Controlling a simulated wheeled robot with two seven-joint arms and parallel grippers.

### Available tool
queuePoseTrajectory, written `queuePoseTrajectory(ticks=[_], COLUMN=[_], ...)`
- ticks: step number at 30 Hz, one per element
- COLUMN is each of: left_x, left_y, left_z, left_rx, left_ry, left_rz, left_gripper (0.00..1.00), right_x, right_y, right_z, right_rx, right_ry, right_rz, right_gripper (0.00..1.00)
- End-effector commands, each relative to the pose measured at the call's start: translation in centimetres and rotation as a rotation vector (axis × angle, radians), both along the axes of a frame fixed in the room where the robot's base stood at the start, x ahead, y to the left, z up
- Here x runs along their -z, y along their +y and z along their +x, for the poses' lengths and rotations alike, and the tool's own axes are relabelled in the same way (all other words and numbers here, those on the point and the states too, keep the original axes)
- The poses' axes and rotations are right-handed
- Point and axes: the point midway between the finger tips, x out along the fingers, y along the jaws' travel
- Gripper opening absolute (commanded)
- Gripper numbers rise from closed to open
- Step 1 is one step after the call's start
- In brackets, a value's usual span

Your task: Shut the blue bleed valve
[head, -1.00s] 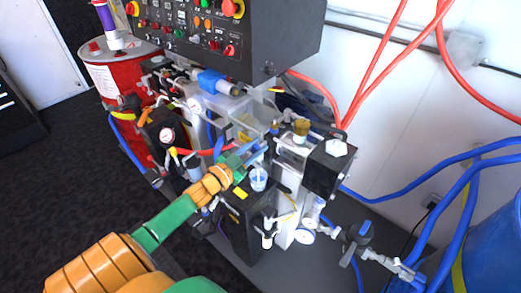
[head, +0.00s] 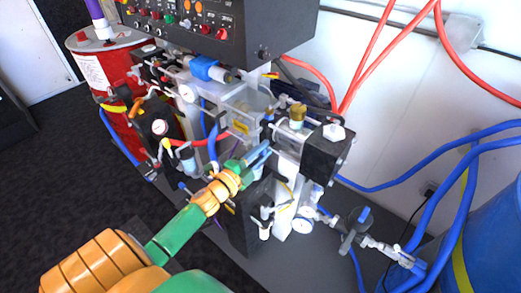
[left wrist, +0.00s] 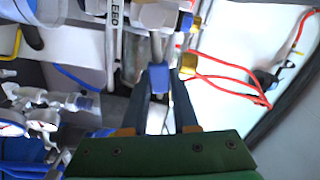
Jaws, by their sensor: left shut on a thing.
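My left gripper (head: 260,156) reaches in from the lower left to the front of the foam proportioner, its fingers beside the clear block in the middle. In the left wrist view, the left gripper (left wrist: 160,80) is shut on a small blue handle (left wrist: 158,77), which sits between the fingertips below a metal stem. This looks like the blue bleed valve's handle. In the head view the fingers hide it, so its angle is hard to tell there. My right gripper is in neither view.
A black control panel (head: 215,28) overhangs the machine. A red drum (head: 110,68) stands at left and a blue drum (head: 490,250) at right. Another blue-handled valve (head: 358,228) sits low at right. Red hoses (head: 385,52) and blue hoses (head: 420,165) run along the wall.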

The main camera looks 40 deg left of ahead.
Motion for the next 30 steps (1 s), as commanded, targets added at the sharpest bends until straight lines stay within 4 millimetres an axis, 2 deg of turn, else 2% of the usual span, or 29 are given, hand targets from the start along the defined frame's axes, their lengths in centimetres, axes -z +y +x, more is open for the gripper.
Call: queuePoseTrajectory(ticks=[3, 13, 30], left_x=[0.9, 1.8, 2.0], left_y=[-0.1, -0.2, -0.2], left_z=[0.0, 0.0, 0.0], left_rx=[-0.001, -0.002, -0.002], left_ry=[-0.006, -0.018, -0.022], left_rz=[0.082, 0.244, 0.297], left_gripper=[0.0, 0.0, 0.0], right_x=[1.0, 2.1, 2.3], right_y=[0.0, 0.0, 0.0], right_z=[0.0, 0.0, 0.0], right_rx=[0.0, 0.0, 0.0], right_ry=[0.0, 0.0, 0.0], right_rz=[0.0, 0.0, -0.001], right_gripper=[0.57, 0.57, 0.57])
